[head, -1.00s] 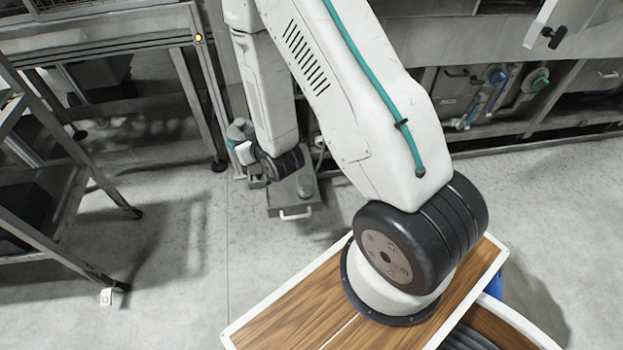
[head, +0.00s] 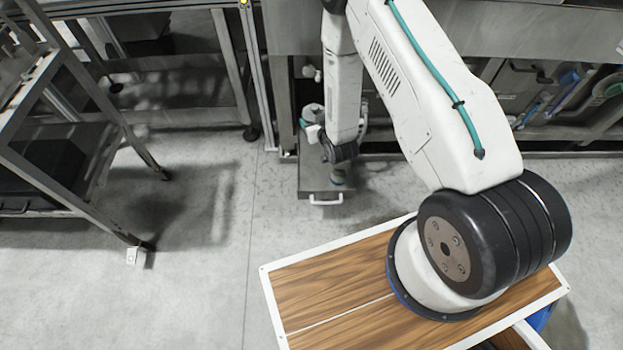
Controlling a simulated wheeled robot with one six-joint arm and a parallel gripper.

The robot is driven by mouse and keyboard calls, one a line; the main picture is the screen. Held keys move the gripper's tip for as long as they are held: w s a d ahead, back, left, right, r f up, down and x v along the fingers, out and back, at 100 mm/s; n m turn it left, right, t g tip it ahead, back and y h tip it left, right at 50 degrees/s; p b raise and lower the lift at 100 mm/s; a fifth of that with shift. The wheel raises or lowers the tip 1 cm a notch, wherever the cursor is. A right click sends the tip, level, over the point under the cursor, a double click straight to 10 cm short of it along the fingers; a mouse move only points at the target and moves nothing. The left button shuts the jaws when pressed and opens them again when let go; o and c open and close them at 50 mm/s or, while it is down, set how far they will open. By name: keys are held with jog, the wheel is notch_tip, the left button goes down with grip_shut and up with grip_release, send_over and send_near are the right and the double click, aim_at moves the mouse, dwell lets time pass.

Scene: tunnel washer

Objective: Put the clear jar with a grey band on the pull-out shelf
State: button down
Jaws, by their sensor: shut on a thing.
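The pull-out shelf (head: 312,181) is a small grey metal shelf with a pale front handle, low against the machine in the head view. A small greenish jar-like thing (head: 338,179) shows near its front right, partly behind my wrist; I see no grey band on it. My gripper (head: 312,114) is small at the end of my arm, above the shelf's back left part. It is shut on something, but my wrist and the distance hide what. I cannot make out the clear jar with a grey band for certain.
A metal rack (head: 75,115) stands at the left, with a small white object (head: 136,257) by its foot. The machine's steel frame (head: 283,110) rises behind the shelf. Hoses and pipes (head: 560,90) fill the bay at the right. The floor before the shelf is clear.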

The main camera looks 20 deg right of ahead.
jog(key=shift+y, duration=0.3)
jog(key=shift+s+a+f, duration=0.15)
jog(key=shift+a+f, duration=0.1)
jog(key=shift+f, duration=4.25)
jog(key=shift+s+a+f, duration=0.2)
jog(key=shift+f, duration=4.25)
jog(key=shift+s+a+f, duration=0.15)
jog(key=shift+a+f, duration=0.1)
jog(key=shift+f, duration=4.25)
jog(key=shift+f, duration=0.15)
jog(key=shift+c, duration=1.8)
grip_release()
